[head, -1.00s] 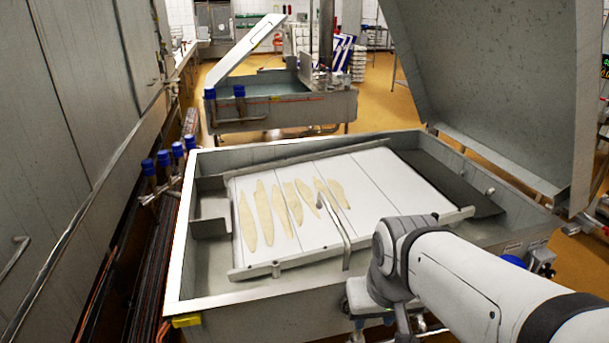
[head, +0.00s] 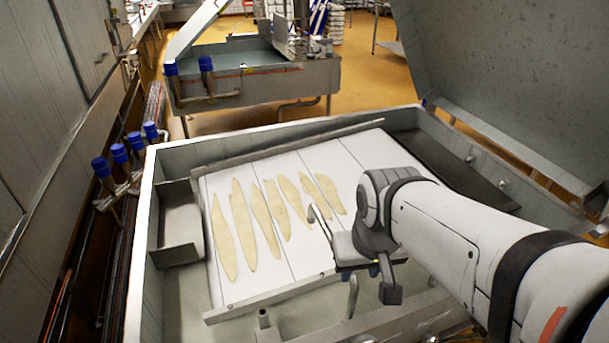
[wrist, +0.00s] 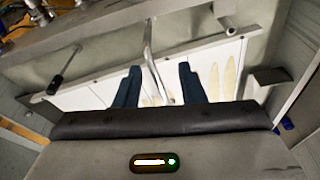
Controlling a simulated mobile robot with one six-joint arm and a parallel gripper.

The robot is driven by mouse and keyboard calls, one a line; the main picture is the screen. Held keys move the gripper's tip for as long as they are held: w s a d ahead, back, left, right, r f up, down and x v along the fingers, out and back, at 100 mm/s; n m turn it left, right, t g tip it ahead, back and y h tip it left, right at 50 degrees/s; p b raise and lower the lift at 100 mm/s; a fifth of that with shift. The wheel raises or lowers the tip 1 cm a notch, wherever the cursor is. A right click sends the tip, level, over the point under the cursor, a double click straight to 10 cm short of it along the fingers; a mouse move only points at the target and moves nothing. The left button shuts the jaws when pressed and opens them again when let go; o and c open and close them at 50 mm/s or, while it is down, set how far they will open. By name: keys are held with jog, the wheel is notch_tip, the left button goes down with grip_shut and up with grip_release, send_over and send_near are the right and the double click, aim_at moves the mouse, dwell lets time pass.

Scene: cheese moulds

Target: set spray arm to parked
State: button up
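The spray arm is a thin bent metal pipe (head: 320,220) over the white perforated boards in the open tub. Its hooked upper end shows left of my gripper, and a lower piece shows below it. My gripper hides the middle. In the wrist view the pipe (wrist: 149,45) runs down between my two dark blue fingers. My gripper (wrist: 160,67) is open, with a wide gap between the fingers. In the head view my gripper (head: 360,272) hangs over the near part of the tub. I cannot tell whether a finger touches the pipe.
Several pale flat strips (head: 246,225) lie on the white boards (head: 290,155). The tub's raised lid (head: 490,80) stands at the right. Blue-capped valves (head: 120,153) line the left side. A second tub (head: 255,80) stands behind, with yellow floor between.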

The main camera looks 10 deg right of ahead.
jog(key=shift+o, duration=0.5)
jog(key=shift+w, duration=0.1)
jog(key=n+g+h+b, duration=0.2)
jog(key=b, duration=0.1)
send_near(330, 235)
jog(key=f, duration=0.4)
jog(key=d+f, duration=0.1)
jog(key=f, duration=0.3)
jog(key=shift+w+d+f, duration=0.25)
jog(key=shift+f, duration=0.1)
grip_shut()
